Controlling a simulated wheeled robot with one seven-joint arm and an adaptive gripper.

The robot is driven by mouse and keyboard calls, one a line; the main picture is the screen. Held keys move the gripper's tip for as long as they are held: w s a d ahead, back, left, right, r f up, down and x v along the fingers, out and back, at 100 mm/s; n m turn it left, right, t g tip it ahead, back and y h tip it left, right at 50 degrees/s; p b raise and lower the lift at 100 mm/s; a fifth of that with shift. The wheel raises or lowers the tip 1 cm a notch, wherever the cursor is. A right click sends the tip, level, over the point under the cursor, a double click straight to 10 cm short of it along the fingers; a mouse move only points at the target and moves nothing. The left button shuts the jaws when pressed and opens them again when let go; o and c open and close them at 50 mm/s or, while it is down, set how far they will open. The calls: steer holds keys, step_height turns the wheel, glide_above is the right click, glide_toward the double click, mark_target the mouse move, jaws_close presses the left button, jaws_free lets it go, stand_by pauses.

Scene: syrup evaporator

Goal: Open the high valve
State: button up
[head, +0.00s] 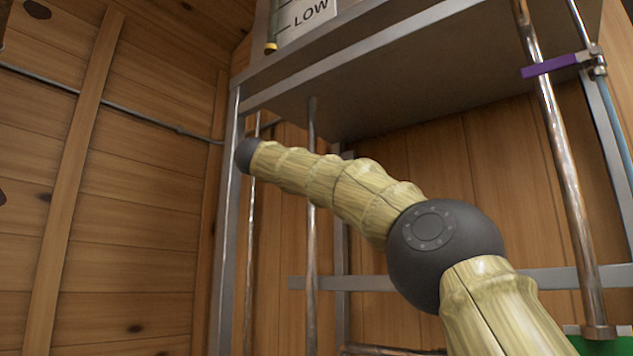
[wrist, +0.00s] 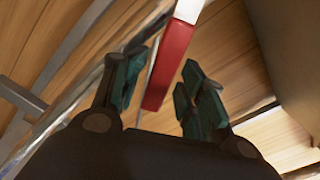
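A red bar-shaped handle (wrist: 168,65) with a pale metal upper end shows in the wrist view. Its lower end appears between the fingers of my gripper (wrist: 163,72). The gripper is open, with one dark green finger on each side of the handle; I cannot tell whether either touches it. In the head view the gripper is out of sight, and my arm reaches to the upper left. A purple valve handle (head: 550,66) sits on a thin pipe at the upper right of the head view. No label marking a high valve is visible.
A metal-framed shelf (head: 420,60) spans the top of the head view. A white panel reading "LOW" (head: 309,15) stands above it. Vertical pipes (head: 565,170) and a horizontal rail (head: 350,284) lie around my arm. A wooden plank wall (head: 130,200) is at left.

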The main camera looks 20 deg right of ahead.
steer(key=shift+a, duration=0.1)
steer(key=v, duration=0.7)
steer(key=shift+s+a, duration=0.25)
steer(key=shift+a, duration=0.1)
